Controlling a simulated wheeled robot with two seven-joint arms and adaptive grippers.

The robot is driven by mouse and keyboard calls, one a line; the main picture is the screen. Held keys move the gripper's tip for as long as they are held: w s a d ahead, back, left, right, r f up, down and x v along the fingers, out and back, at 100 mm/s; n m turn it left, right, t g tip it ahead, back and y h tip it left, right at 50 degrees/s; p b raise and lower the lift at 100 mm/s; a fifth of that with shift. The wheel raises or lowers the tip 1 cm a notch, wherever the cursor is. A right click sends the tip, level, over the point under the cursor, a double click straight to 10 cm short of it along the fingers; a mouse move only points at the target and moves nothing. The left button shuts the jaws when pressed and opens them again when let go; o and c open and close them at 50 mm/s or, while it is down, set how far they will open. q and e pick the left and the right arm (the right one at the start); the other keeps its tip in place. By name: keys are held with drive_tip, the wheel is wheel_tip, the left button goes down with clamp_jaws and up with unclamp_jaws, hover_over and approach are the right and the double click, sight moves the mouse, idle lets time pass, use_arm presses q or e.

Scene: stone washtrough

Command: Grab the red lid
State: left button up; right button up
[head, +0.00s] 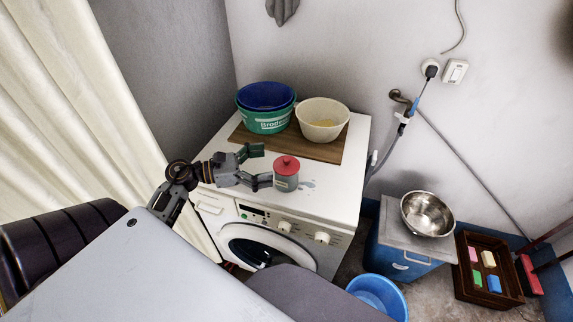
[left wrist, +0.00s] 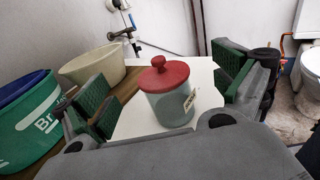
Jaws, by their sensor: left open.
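The red lid (head: 287,165) sits on a grey-green canister (head: 286,182), which stands upright on the white washing machine near its front edge. In the left wrist view the red lid (left wrist: 163,75) with its round knob is at the centre, on the canister (left wrist: 174,107) with a pale label. My left gripper (head: 262,165) is open, just left of the canister in the head view. In the left wrist view its green-padded fingers (left wrist: 165,85) show on either side of the lid, apart from it. My right gripper is not in view.
Behind the canister, a wooden board (head: 318,149) carries blue and green tubs (head: 266,120) and a cream bowl (head: 322,119). The white washing machine top (head: 345,178) is clear to the right. A metal bowl (head: 427,214) stands on a blue cabinet (head: 402,262) further right.

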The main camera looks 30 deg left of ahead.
sight(286, 159)
use_arm(q)
drive_tip(key=shift+w+d, duration=0.4)
drive_tip(key=shift+w, duration=0.05)
drive_tip(key=shift+w+d, duration=0.1)
drive_tip(key=shift+w+d+p, duration=0.3)
drive_tip(key=shift+w+d, duration=0.1)
drive_tip(key=shift+w, duration=0.15)
drive_tip(key=shift+p+x, duration=0.3)
drive_tip(key=shift+x, duration=0.95)
drive_tip(key=shift+w+d, duration=0.2)
drive_tip(key=shift+w, duration=0.1)
drive_tip(key=shift+w+d, duration=0.1)
drive_tip(key=shift+w, duration=0.05)
drive_tip(key=shift+f, duration=0.1)
drive_tip(key=c, duration=0.5)
drive_tip(key=shift+d, duration=0.1)
drive_tip(key=c, duration=0.4)
drive_tip(key=shift+c, duration=0.4)
drive_tip(key=shift+r, duration=0.5)
wheel_tip(286, 159, up, 8)
drive_tip(key=shift+r, duration=0.5)
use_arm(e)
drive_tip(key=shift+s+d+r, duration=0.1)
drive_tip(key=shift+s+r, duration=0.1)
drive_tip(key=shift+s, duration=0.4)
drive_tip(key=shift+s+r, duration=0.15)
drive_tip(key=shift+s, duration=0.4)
